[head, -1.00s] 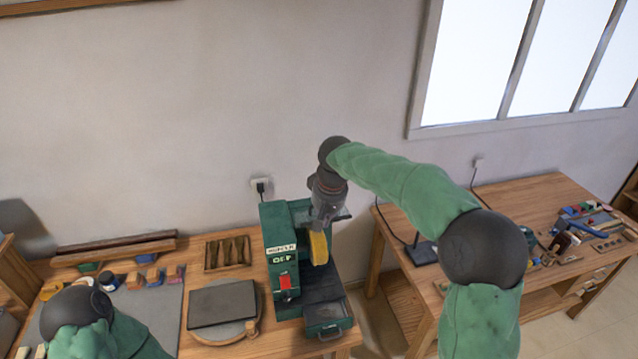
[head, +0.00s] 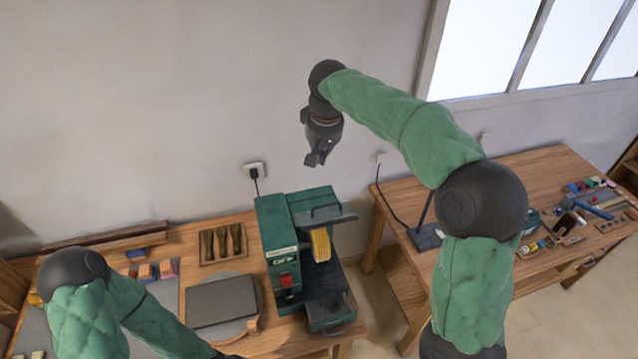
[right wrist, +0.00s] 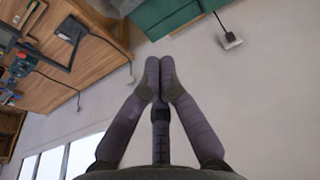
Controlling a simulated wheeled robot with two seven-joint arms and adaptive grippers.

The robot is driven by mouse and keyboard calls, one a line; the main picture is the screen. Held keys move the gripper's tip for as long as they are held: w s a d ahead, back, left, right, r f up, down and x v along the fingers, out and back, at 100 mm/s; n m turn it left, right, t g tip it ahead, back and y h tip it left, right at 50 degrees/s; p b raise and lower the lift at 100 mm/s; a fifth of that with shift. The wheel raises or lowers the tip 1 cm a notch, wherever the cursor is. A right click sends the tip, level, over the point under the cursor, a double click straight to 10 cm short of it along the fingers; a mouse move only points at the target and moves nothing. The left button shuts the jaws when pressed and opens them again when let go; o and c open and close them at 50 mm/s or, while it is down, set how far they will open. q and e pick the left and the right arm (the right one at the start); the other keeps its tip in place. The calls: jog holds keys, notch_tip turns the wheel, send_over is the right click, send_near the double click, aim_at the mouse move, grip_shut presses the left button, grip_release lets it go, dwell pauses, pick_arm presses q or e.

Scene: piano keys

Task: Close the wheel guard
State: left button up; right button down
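The green machine (head: 273,240) stands on the wooden bench, with a red switch (head: 287,280) on its front. Its green wheel guard (head: 312,199) with a dark handle is above the yellow wheel (head: 321,244). The guard's front plate juts out over the wheel, whose front and lower part still show. I cannot tell whether the guard is fully down. My right gripper (head: 314,160) is above and apart from the guard, near the wall. In the right wrist view my right gripper (right wrist: 160,72) has its fingertips together with nothing between them. My left gripper is below the picture edge.
A dark slab on a round board (head: 222,302) lies left of the machine. A second bench (head: 520,183) with tools stands right. A socket with plug (head: 255,170) is on the wall.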

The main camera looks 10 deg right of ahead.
jog(key=p, duration=0.2)
send_over(322, 210)
jog(key=x, duration=0.3)
jog(key=s+x, duration=0.1)
jog(key=x, duration=0.6)
jog(key=shift+s+f, duration=0.15)
jog(key=shift+f, duration=0.1)
jog(key=shift+s+f, duration=0.15)
jog(key=shift+s, duration=0.1)
jog(key=shift+s+f, duration=0.1)
jog(key=shift+f, duration=0.15)
